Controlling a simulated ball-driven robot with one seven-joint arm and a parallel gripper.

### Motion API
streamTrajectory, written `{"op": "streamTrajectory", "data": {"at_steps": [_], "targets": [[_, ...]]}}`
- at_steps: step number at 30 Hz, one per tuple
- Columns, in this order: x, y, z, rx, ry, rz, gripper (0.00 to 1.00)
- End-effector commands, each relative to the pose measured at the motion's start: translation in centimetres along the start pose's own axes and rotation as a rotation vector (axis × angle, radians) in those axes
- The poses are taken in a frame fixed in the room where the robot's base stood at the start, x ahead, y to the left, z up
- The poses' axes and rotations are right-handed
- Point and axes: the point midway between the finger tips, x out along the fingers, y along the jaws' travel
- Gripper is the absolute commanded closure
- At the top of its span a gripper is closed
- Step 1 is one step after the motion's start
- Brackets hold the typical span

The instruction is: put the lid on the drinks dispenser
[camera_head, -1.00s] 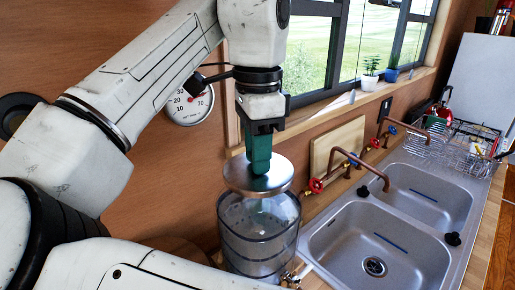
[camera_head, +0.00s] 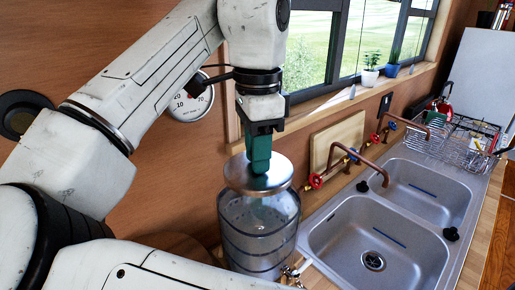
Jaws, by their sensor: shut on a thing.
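The drinks dispenser (camera_head: 258,238) is a clear ribbed cylinder standing on the counter left of the sink, with a small metal tap (camera_head: 294,272) low on its right. My gripper (camera_head: 259,165) points down over it with green fingers shut on the round metal lid (camera_head: 258,183). The lid is roughly level at the dispenser's mouth, towards the back of its rim. The dispenser's near rim shows in front of the lid. The fingers hide the lid's grip point. I cannot tell whether the lid touches the rim.
A double steel sink (camera_head: 345,232) with copper taps (camera_head: 362,160) lies close on the right. A wooden board (camera_head: 338,140) leans on the wall behind. A dish rack (camera_head: 455,140) stands at the far right. A round dial (camera_head: 190,100) hangs on the wall.

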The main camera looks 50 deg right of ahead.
Motion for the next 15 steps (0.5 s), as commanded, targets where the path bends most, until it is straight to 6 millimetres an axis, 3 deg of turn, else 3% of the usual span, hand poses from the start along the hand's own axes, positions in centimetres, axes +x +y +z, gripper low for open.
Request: {"op": "streamTrajectory", "data": {"at_steps": [3,4,12,15], "targets": [[-0.02,0.0,0.0,0.0,0.0,0.0,1.0],[-0.02,0.0,0.0,0.0,0.0,0.0,0.71],[-0.02,0.0,-0.01,0.0,0.0,0.0,0.45],[-0.02,0.0,-0.01,0.0,0.0,0.0,0.43]]}}
